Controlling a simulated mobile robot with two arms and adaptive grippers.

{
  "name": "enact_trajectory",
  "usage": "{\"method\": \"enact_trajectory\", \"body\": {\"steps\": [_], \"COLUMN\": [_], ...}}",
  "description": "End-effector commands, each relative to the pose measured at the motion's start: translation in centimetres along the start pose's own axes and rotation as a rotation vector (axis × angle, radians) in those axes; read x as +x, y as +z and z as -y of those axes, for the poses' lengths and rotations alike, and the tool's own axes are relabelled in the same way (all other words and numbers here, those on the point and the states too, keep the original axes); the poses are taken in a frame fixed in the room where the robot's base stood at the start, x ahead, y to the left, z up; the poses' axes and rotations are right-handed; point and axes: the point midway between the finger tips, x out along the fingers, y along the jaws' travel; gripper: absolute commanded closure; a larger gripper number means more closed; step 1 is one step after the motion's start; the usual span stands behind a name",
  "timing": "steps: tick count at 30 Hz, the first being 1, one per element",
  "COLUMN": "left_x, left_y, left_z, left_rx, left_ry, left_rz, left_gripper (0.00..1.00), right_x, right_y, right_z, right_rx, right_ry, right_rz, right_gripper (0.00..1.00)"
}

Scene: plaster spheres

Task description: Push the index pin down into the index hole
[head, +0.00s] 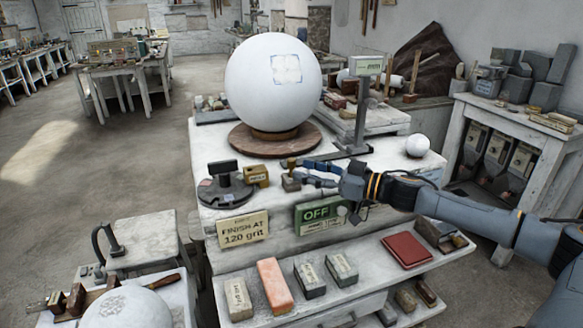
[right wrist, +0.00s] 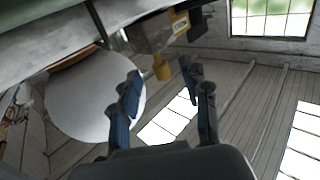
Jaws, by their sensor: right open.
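The index pin (head: 291,163) is a small brass piece standing upright on a small grey block (head: 291,184) at the front of the bench. It also shows in the right wrist view (right wrist: 161,68), where the picture is turned and the pin hangs from the block. My right gripper (head: 306,173) is open and empty, just right of the pin. In the right wrist view its two fingertips (right wrist: 161,78) are apart, with the pin in line with the gap between them. I see no contact. The index hole is hidden. My left gripper is not in view.
A big white sphere (head: 270,85) rests on a round brown turntable (head: 245,142) behind the pin. A grey post (head: 362,110) and a small white ball (head: 417,145) are at right.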

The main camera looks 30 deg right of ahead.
Motion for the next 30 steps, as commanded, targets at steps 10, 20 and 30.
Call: {"method": "enact_trajectory", "body": {"steps": [10, 20, 30], "left_x": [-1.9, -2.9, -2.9], "left_y": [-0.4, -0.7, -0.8], "left_z": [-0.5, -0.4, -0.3], "left_rx": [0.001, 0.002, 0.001], "left_ry": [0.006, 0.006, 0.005], "left_rz": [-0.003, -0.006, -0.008], "left_gripper": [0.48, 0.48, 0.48], "right_x": [2.6, 4.7, 4.7], "right_y": [-1.1, -0.5, -0.4], "right_z": [0.0, 0.0, 0.0], "right_rx": [0.000, 0.001, 0.000], "right_ry": [-0.001, -0.001, -0.001], "right_rz": [-0.007, -0.002, -0.001], "right_gripper": [0.54, 0.54, 0.80]}}
